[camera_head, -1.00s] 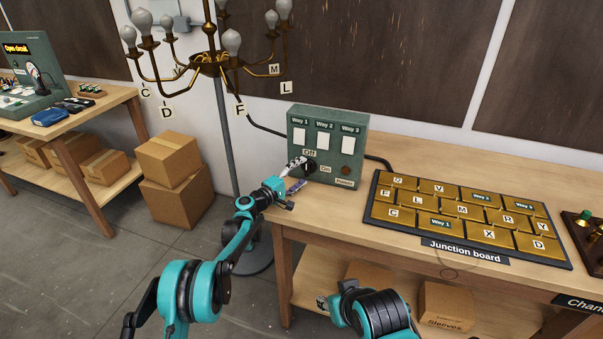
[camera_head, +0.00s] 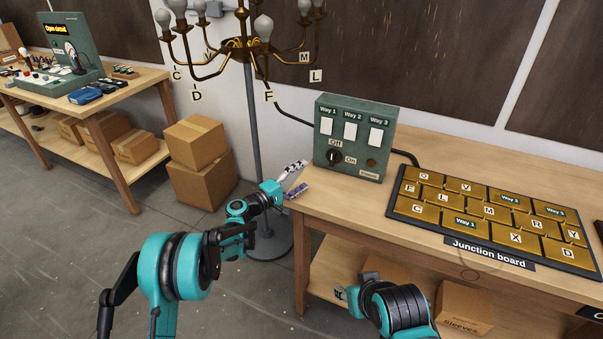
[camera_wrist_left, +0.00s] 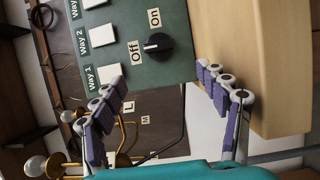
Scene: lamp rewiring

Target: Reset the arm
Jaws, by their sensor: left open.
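My left gripper (camera_head: 296,180) is open and empty in the head view, in front of and left of the green control box (camera_head: 347,165), near the bench's left end. Its two purple-padded fingers (camera_wrist_left: 165,108) are spread in the left wrist view, with the box beyond them. The box carries a black rotary knob (camera_head: 334,157) between Off and On labels; the knob also shows in the left wrist view (camera_wrist_left: 158,47). White switches for Way 1, Way 2 and Way 3 sit above it.
The junction board (camera_head: 490,216) with gold lettered tiles lies on the workbench (camera_head: 385,217). A chandelier (camera_head: 245,55) on a stand rises left of the box. Cardboard boxes (camera_head: 198,160) stand on the floor. Another bench (camera_head: 110,95) with a tester is at far left.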

